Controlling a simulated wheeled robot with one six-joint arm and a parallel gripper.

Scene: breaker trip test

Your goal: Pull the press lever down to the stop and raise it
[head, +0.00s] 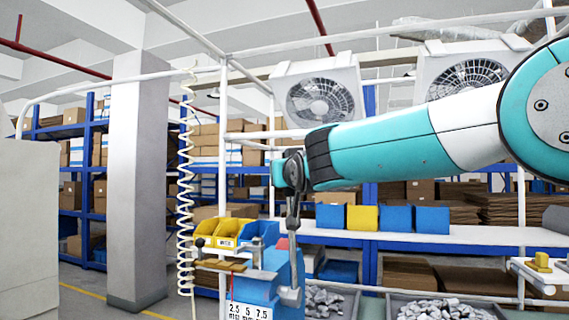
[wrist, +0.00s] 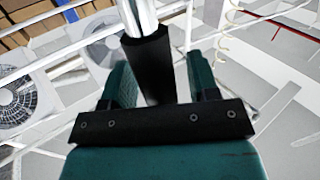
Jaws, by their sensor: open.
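The blue press (head: 262,287) stands low in the middle of the head view, with a white number label on its front. A grey metal bar (head: 292,215) rises from it to my gripper (head: 292,172), which is seen small and from the side. In the wrist view, the lever's black grip (wrist: 152,65) and its bright metal rod (wrist: 138,14) lie between the two green fingers of my gripper (wrist: 160,78). The fingers are open, with a gap visible on each side of the grip.
Yellow bins (head: 222,233) stand beside the press. A white coiled hose (head: 184,200) hangs to its left. Grey trays of metal pieces (head: 448,309) lie low at the right. A white shelf (head: 440,236) with blue and yellow boxes runs behind my arm.

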